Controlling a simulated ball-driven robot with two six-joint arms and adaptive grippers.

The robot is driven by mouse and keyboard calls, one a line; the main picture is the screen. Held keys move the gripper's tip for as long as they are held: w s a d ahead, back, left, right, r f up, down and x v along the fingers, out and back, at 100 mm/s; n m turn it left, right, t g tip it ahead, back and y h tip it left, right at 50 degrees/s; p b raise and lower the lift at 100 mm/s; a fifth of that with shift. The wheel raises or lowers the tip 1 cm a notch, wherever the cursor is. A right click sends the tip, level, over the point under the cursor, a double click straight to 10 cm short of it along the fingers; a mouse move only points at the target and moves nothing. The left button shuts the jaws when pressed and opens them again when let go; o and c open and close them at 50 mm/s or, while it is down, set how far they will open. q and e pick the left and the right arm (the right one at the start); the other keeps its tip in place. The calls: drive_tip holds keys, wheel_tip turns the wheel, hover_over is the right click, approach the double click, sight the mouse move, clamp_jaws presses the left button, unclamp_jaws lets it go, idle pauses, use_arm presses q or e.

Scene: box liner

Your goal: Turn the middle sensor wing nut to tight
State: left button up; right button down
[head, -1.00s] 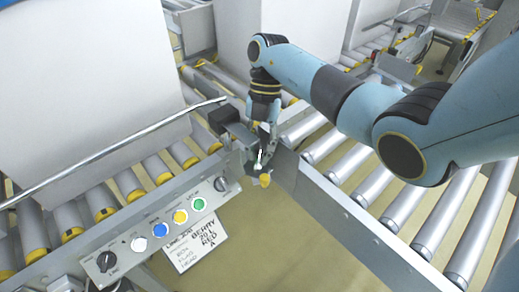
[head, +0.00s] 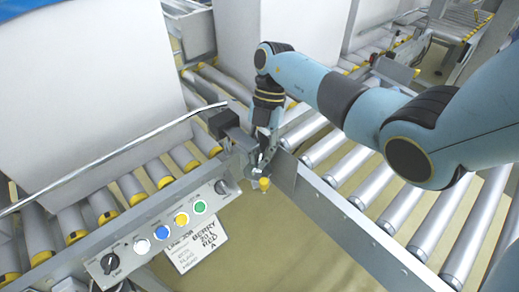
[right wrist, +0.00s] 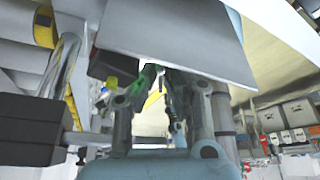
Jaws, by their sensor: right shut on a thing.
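My right gripper (head: 263,160) reaches down from above to the sensor bracket (head: 238,138), where the side rail meets the end of the right roller bed. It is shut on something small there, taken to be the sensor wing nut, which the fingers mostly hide. A bright metal part shows at the fingertips, with a yellow knob (head: 264,184) just below. In the right wrist view the fingers (right wrist: 165,98) are close together under a grey plate (right wrist: 180,45). A green part (right wrist: 143,80) shows beside them. I cannot tell the nut's angle. My left gripper is not in view.
A dark sensor box (head: 224,122) sits left of the gripper. A control panel (head: 150,242) with several coloured buttons and a white label card (head: 196,246) are at lower left. A bent metal bar (head: 110,152) crosses the left. Roller beds (head: 345,165) lie on both sides.

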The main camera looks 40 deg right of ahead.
drive_tip(key=m+t+p, duration=0.1)
drive_tip(key=m+p, duration=0.1)
drive_tip(key=p, duration=0.1)
drive_tip(key=m+t+p, duration=0.1)
drive_tip(key=m+p, duration=0.1)
drive_tip(key=m, duration=0.1)
drive_tip(key=s+m+t+p, duration=0.1)
drive_tip(key=m+p, duration=0.2)
drive_tip(key=shift+d+r+y+p, duration=0.1)
drive_tip(key=shift+r+y+p, duration=0.2)
drive_tip(key=shift+s+f+m+t+p, duration=0.15)
drive_tip(key=shift+m+t+p, duration=0.15)
drive_tip(key=shift+m+p, duration=0.55)
drive_tip(key=shift+w+f+m+t+p, duration=0.1)
drive_tip(key=shift+m+t+p, duration=0.2)
drive_tip(key=shift+m+p, duration=0.5)
drive_tip(key=shift+s, duration=0.1)
drive_tip(key=c, duration=1.7)
unclamp_jaws()
drive_tip(key=shift+c, duration=0.2)
drive_tip(key=v, duration=1.2)
drive_tip(key=shift+a, duration=0.3)
